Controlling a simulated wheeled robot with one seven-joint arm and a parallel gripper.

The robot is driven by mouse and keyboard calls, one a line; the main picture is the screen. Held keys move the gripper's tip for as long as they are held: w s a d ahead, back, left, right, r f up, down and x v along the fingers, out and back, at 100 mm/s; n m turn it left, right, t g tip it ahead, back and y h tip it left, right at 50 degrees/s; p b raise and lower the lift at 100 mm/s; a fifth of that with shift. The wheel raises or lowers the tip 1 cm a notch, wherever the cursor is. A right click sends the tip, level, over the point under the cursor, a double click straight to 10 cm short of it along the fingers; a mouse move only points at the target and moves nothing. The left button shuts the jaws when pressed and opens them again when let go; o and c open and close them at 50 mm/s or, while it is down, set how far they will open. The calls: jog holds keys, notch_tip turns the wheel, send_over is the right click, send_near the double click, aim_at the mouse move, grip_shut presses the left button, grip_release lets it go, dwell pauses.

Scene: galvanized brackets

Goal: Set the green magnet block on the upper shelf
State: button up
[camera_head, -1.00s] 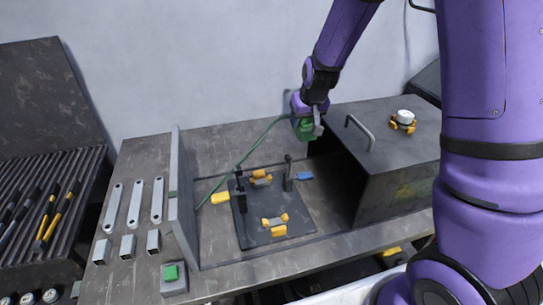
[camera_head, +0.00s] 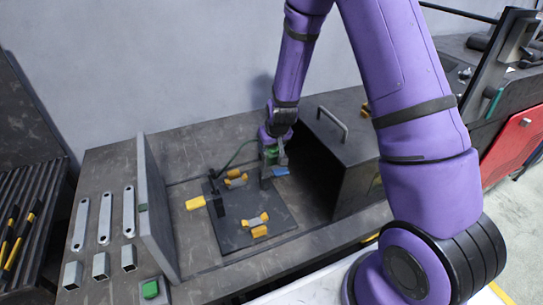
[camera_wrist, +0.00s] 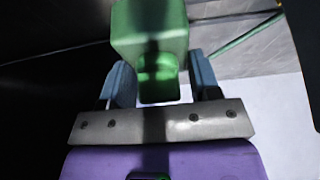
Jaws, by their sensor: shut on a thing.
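My gripper (camera_head: 272,162) is shut on the green magnet block (camera_wrist: 150,35). In the wrist view the block stands between the two blue-grey fingers. In the head view only a little of the green shows, since the fingers and wrist cover it. The gripper is over the back of the dark fixture plate (camera_head: 232,232), left of the dark box's open side. I cannot make out which surface is the upper shelf.
A dark box (camera_head: 350,150) with a handle stands right of my gripper. A grey upright panel (camera_head: 158,205) stands left. Yellow clamps (camera_head: 255,220), a yellow block (camera_head: 195,203) and a blue piece (camera_head: 280,171) are around the plate. Flat grey bars (camera_head: 104,215) lie left.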

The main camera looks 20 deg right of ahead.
aim_at(272, 155)
jog(key=shift+f, duration=2.25)
jog(key=shift+f, duration=0.1)
jog(key=o, duration=1.3)
jog(key=shift+o, duration=0.2)
